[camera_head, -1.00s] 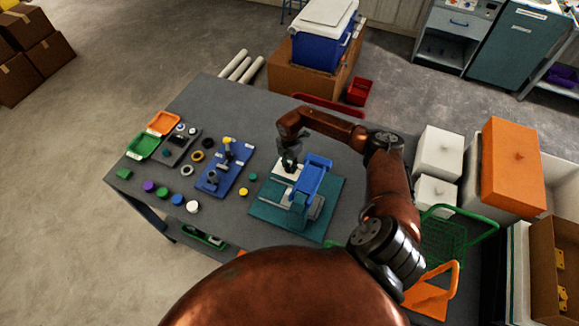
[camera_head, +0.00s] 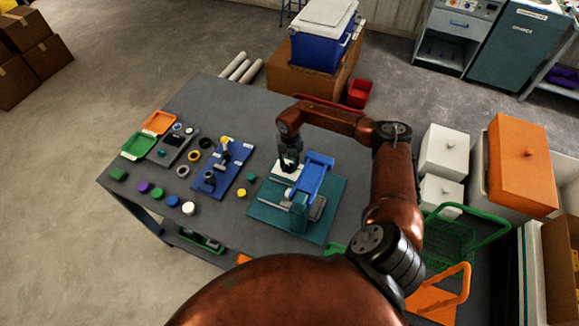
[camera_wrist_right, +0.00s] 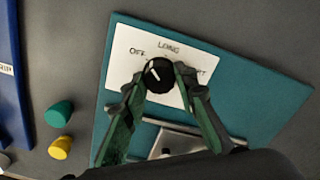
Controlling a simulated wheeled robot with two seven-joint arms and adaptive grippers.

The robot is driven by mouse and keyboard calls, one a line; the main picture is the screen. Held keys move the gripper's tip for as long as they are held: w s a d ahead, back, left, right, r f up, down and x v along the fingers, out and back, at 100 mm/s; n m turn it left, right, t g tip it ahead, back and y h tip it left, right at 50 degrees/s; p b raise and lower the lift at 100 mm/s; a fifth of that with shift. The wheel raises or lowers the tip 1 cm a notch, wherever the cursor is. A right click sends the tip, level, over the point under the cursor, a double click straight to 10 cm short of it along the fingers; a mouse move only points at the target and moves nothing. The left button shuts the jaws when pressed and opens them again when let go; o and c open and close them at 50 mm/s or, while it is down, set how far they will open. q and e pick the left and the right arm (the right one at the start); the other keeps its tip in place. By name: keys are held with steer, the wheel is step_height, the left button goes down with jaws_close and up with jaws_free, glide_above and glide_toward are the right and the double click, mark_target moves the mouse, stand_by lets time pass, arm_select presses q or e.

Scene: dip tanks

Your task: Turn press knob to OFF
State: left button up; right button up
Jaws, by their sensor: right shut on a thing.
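The press knob (camera_wrist_right: 160,82) is black and round with a white pointer line. It sits on a white label plate (camera_wrist_right: 125,48) lettered OFF at left, LONG at top, and a partly covered word at right. The pointer leans up and slightly left, between OFF and LONG. My right gripper (camera_wrist_right: 161,74) is shut on the knob, one finger on each side. In the head view the right gripper (camera_head: 288,167) comes down from above onto the plate and hides the knob. The blue press (camera_head: 313,177) stands beside it on a teal base (camera_head: 272,217). My left gripper is not in view.
A blue board (camera_head: 236,165) with fittings lies left of the press. A green cap (camera_wrist_right: 59,113) and a yellow cap (camera_wrist_right: 61,147) lie between them. Several coloured caps and two trays lie farther left. White boxes (camera_head: 443,150) stand at right.

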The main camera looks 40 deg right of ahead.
mark_target(289, 165)
steer(key=shift+w+d+r+n+b, duration=0.15)
steer(key=shift+n+b, duration=0.1)
steer(key=shift+n, duration=0.3)
steer(key=shift+w+a+r+n+b, duration=0.1)
steer(key=shift+n+b, duration=0.1)
steer(key=shift+n, duration=0.35)
steer(key=o, duration=0.9)
steer(key=shift+o, duration=1.3)
steer(key=shift+s+f, duration=0.1)
steer(key=shift+f, duration=0.05)
step_height(289, 165, up, 12)
